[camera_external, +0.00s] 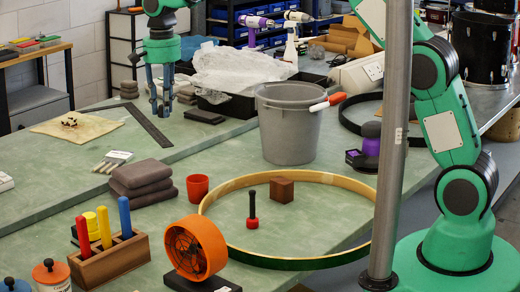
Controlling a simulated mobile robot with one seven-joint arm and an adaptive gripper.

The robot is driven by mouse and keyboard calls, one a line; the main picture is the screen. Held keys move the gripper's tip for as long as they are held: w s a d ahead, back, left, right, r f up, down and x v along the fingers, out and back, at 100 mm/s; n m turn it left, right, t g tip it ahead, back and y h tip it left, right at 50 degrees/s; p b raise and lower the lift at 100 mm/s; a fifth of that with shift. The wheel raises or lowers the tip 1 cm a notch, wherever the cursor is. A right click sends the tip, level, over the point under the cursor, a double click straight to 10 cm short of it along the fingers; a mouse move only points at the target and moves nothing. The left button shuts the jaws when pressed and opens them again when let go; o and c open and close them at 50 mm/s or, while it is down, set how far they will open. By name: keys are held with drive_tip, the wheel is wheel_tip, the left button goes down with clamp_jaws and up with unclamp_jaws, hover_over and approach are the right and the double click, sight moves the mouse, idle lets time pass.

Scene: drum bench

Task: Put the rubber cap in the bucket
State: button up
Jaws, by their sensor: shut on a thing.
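My gripper (160,108) hangs pointing down over the back left of the green bench, well left of the bucket. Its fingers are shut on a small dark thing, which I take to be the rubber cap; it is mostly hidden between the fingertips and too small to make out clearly. The grey bucket (290,135) stands upright on the bench right of the middle, with its open top facing up. The bucket's inside is mostly hidden.
A large hoop (225,189) lies in front of the bucket, around a brown block (281,189) and a black-handled red tool (252,211). A red cup (197,187), grey folded cloths (140,178) and an orange fan-like wheel (196,248) stand left. Bubble wrap (235,70) lies behind the bucket.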

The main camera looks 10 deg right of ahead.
drive_tip(key=w+d+m+p, duration=0.1)
drive_tip(key=w+d+p, duration=0.1)
drive_tip(key=w+d, duration=0.35)
drive_tip(key=w+d+m+p, duration=0.1)
drive_tip(key=w+d+p, duration=0.15)
drive_tip(key=w, duration=0.55)
drive_tip(key=w+d+m+p, duration=0.2)
drive_tip(key=w+d+p, duration=0.3)
drive_tip(key=w+d, duration=0.8)
drive_tip(key=w+d+f+m+p, duration=0.1)
drive_tip(key=w+d+p, duration=0.4)
drive_tip(key=w+d, duration=0.8)
drive_tip(key=d+m, duration=0.1)
drive_tip(key=d, duration=0.6)
drive_tip(key=shift+m+p, duration=0.3)
drive_tip(key=shift+m, duration=0.1)
wheel_tip(320, 180, down, 17)
drive_tip(key=shift+a, duration=0.15)
drive_tip(key=shift+f, duration=0.25)
drive_tip(key=shift+f, duration=0.1)
drive_tip(key=shift+f, duration=2.85)
